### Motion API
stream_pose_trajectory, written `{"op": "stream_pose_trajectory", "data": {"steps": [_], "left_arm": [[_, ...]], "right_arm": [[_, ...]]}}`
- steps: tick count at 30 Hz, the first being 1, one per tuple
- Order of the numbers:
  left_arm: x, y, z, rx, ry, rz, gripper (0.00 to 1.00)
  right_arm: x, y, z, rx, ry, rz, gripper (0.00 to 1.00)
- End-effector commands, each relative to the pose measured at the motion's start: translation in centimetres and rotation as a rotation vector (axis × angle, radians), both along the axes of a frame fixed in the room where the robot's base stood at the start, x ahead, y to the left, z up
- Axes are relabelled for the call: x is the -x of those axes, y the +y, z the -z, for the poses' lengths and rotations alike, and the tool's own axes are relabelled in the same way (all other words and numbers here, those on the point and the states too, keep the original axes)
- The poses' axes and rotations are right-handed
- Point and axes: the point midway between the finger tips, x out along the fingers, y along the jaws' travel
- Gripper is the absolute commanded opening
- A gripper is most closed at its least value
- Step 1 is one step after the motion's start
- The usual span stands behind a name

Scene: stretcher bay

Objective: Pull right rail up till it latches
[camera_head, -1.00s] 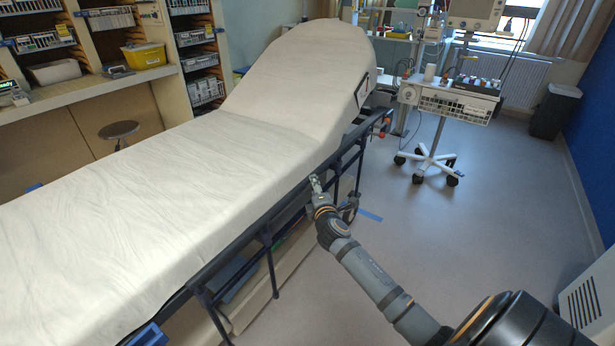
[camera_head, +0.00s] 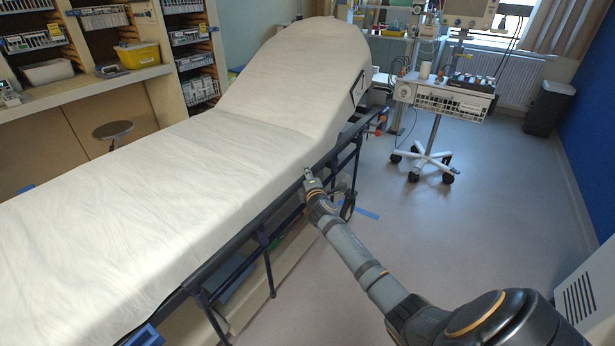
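The right rail (camera_head: 234,246) is a dark blue bar with several posts along the near side of the stretcher (camera_head: 170,200). Its top bar runs close below the mattress edge, and its posts hang down beside the frame. My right gripper (camera_head: 308,174) is at the rail's top bar, around the middle of the stretcher's side, with its tips close to the white sheet. It is small here, and I cannot tell whether the fingers are open or closed on the bar. The latch cannot be made out. My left gripper is out of view.
A wheeled cart (camera_head: 445,102) with a monitor stands beyond the stretcher's head end. A stool (camera_head: 112,130) and counter are on the far side. A white cabinet (camera_head: 590,300) stands at lower right. The floor (camera_head: 470,225) right of the stretcher is clear.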

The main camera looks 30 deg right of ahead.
Motion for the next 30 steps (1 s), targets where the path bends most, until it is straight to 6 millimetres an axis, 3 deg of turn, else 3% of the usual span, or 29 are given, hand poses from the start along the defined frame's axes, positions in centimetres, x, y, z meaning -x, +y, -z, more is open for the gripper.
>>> {"op": "stream_pose_trajectory", "data": {"steps": [17, 23, 30], "left_arm": [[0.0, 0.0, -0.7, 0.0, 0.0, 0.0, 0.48], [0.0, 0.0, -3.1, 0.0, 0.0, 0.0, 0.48], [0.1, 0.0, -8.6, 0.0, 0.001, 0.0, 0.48]], "right_arm": [[0.0, 0.0, -0.7, 0.0, 0.0, 0.0, 0.0], [0.0, 0.0, -3.4, 0.001, -0.004, 0.0, 0.0], [-0.1, 0.0, -9.5, 0.002, -0.008, -0.001, 0.0]]}}
